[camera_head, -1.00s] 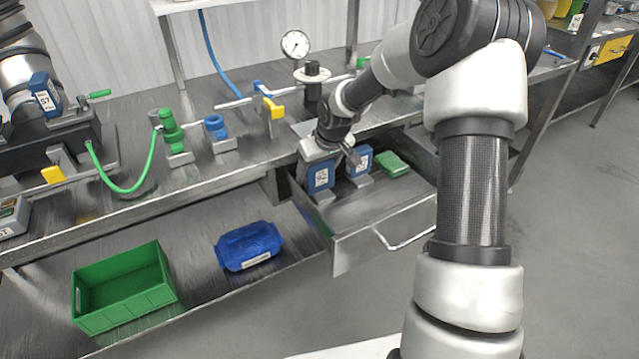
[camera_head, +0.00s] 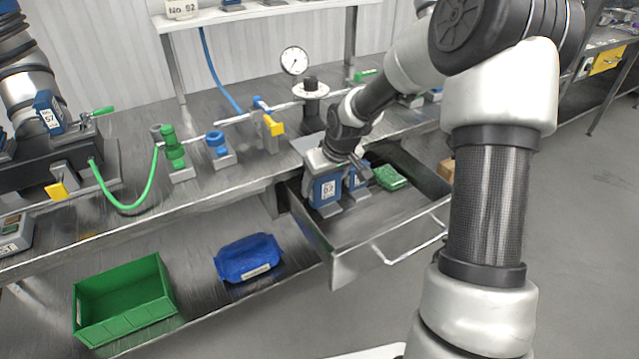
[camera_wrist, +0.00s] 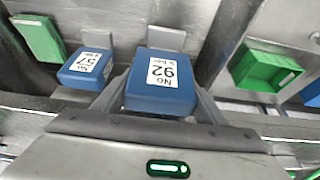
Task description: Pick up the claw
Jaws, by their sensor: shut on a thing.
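Two blue blocks with white labels are in the open drawer area; I cannot tell by name which is the claw. My gripper (camera_wrist: 163,98) is shut on the block labelled No 92 (camera_wrist: 160,96), with one finger on each side. The held block shows in the head view (camera_head: 327,191) below my gripper (camera_head: 325,172), at the drawer's left end. I cannot tell whether it is clear of the drawer floor. The second block, labelled 57 (camera_wrist: 86,68), stands close beside it and is partly hidden by my gripper in the head view (camera_head: 358,176).
A green block (camera_head: 390,178) lies in the drawer (camera_head: 385,215). The workbench above holds green, blue and yellow fixtures and a gauge (camera_head: 295,60). A green bin (camera_head: 120,310) and a blue package (camera_head: 247,260) are on the lower shelf. The drawer's front right is free.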

